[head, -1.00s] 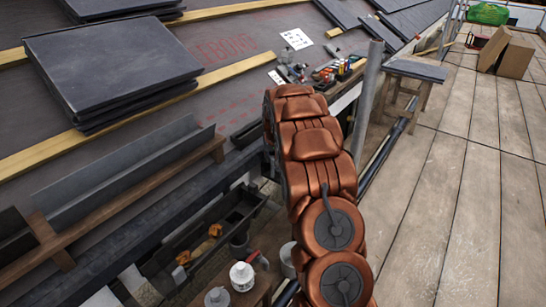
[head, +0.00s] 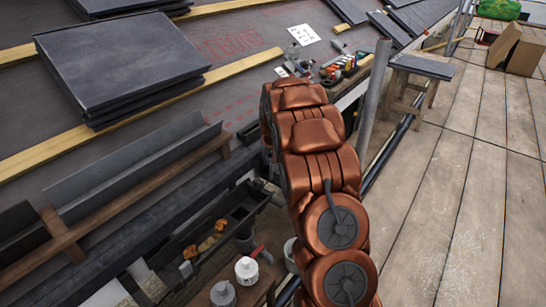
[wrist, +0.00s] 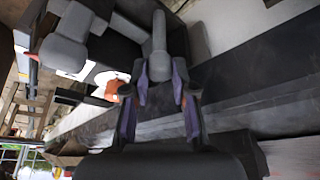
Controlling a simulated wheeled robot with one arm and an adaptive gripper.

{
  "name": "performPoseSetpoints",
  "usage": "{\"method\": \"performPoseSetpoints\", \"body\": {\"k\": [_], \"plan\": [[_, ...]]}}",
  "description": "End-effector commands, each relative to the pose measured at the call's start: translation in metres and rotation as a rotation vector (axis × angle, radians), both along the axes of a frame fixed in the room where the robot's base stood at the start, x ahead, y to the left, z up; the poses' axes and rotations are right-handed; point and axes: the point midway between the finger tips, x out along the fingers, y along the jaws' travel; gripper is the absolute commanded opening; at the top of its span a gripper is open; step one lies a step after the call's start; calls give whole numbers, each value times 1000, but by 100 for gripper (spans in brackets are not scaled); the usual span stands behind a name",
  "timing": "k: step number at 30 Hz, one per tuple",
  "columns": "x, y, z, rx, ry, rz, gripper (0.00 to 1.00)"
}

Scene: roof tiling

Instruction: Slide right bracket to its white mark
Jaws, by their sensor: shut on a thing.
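In the wrist view my gripper (wrist: 159,88) has its two purple-padded fingers closed around the lower end of a grey, round-topped piece (wrist: 159,42), which looks like the right bracket's grip. A second, similar grey piece (wrist: 64,52) stands apart at the upper left, over a white patch (wrist: 72,73). I cannot tell whether a white mark is part of that patch. In the head view my copper-coloured arm hides the gripper and the held piece.
A dark trough (head: 238,212) with orange-brown bits lies left of my arm. White (head: 246,270) and grey (head: 223,294) pots stand below it. Stacked slates (head: 120,65) lie on the roof. A pole (head: 372,85) and small table (head: 422,66) stand beyond. The plank walkway right is open.

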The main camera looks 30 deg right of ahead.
Motion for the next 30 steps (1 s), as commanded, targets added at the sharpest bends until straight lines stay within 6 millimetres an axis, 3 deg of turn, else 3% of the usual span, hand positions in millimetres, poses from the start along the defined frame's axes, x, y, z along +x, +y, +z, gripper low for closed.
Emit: {"method": "performPoseSetpoints", "body": {"k": [2, 3, 5, 20, 30], "plan": [[0, 0, 0, 0, -1, 0, 0], [0, 0, 0, 0, -1, 0, 29], [0, 0, 0, 0, -1, 0, 35], [-2, 0, 7, -1, -2, -1, 36], [-16, 7, 46, 0, -4, -1, 36]]}}
